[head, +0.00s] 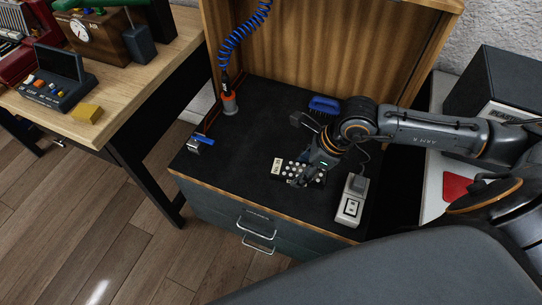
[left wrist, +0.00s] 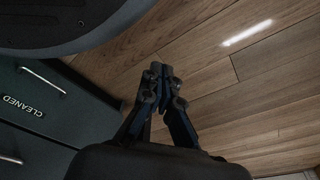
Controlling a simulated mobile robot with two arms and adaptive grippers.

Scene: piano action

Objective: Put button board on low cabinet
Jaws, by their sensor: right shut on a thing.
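The button board (head: 279,168) is a small dark board with rows of white round buttons and a pale label at its left end. It is at the middle of the dark top of the low cabinet (head: 255,150); I cannot tell whether it rests on the top or is just above it. My right gripper (head: 306,180) reaches in from the right and is shut on the button board, hiding part of it. My left gripper (left wrist: 161,72) shows only in the left wrist view, with its fingertips together and nothing between them, above the wooden floor.
On the cabinet top are a grey box with a switch (head: 350,204), a blue brush (head: 324,104), an orange-based tool on a blue coiled hose (head: 229,103) and a blue-and-silver piece (head: 201,142). A wooden panel (head: 320,45) stands behind. The front left of the top is clear.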

